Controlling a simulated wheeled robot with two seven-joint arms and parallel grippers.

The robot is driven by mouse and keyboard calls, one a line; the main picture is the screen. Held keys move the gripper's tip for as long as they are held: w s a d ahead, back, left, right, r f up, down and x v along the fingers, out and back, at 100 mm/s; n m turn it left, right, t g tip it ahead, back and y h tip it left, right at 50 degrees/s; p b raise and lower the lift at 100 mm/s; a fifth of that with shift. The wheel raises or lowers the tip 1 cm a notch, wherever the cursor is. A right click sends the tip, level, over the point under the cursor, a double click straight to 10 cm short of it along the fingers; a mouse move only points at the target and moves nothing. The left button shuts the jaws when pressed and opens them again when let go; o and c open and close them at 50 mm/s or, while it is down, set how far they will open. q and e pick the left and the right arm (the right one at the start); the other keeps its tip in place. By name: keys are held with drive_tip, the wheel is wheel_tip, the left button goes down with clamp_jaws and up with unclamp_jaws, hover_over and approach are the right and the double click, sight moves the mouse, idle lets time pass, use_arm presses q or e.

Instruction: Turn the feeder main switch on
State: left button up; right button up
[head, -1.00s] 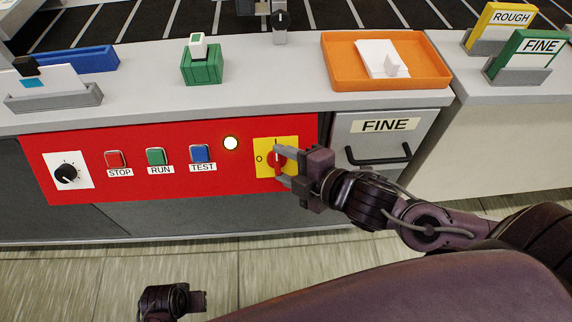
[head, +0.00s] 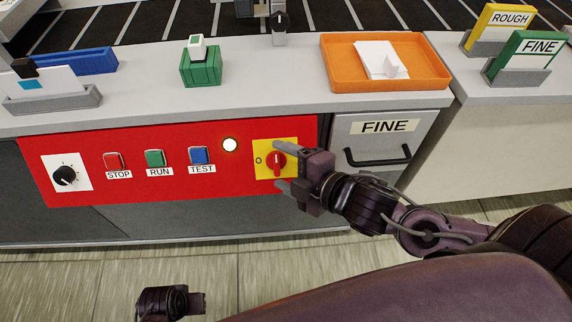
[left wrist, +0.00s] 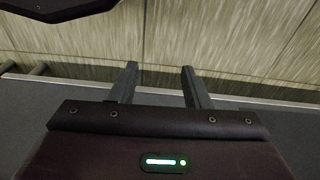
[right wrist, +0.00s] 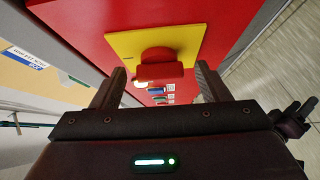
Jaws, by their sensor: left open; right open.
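The main switch is a red rotary knob (head: 277,162) on a yellow plate (head: 260,147) at the right end of the red panel. Its handle stands upright in the head view, and an O mark shows at the left of the plate. My right gripper (head: 278,165) is open at the switch, one finger above the handle and one below. In the right wrist view the red handle (right wrist: 160,72) lies between the spread fingers, with gaps on both sides. My left gripper (left wrist: 160,68) is open and empty, with floor beyond its fingers.
The red panel (head: 100,187) also carries a black dial (head: 65,176), STOP, RUN and TEST buttons (head: 155,158), and a bright lamp (head: 230,145). A drawer marked FINE (head: 372,175) is right of it. An orange tray (head: 341,75) sits on the counter above.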

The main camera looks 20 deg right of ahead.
sight(280, 165)
use_arm(q)
drive_tip(key=shift+w, duration=0.1)
use_arm(e)
drive_tip(key=shift+s+d+r, duration=0.1)
drive_tip(key=p+v, duration=0.3)
drive_tip(key=shift+s+r+p, duration=0.1)
drive_tip(key=shift+s+p, duration=0.05)
drive_tip(key=shift+p, duration=0.15)
use_arm(q)
drive_tip(key=s+a+f+p, duration=0.3)
drive_tip(key=s+f, duration=0.5)
drive_tip(key=f, duration=0.5)
drive_tip(key=shift+a+f, duration=0.4)
drive_tip(key=shift+a, duration=0.1)
use_arm(e)
drive_tip(key=shift+v, duration=2.15)
use_arm(q)
drive_tip(key=shift+s, duration=0.2)
